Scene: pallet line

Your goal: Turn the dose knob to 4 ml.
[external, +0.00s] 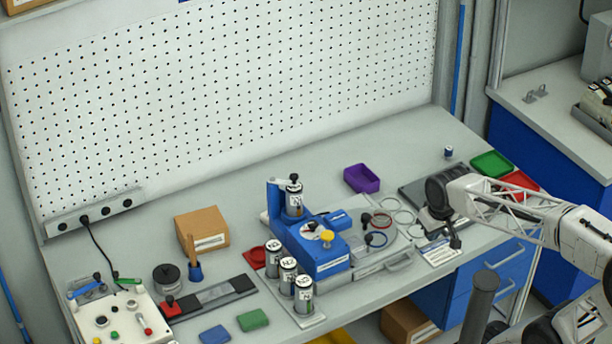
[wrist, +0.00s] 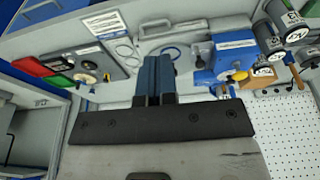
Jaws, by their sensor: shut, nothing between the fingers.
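A blue dosing machine (external: 317,258) stands mid-bench in the external view, with a yellow knob (external: 327,236) on its top near a small white dial. I cannot read the dial or the knob's setting. In the wrist view the machine (wrist: 235,42) is right of my fingers, with the yellow knob (wrist: 239,76) beside it. My gripper (external: 455,242) is at the right end of the bench, well apart from the knob. In the wrist view my gripper's blue fingers (wrist: 158,60) are together and empty.
Labelled canisters (external: 303,294) stand in front of and on the machine. A grey plate with coloured rings (external: 376,239) lies between machine and gripper. A purple bin (external: 362,178), green tray (external: 491,163) and red tray (external: 520,184) sit behind. A cardboard box (external: 202,229) stands left.

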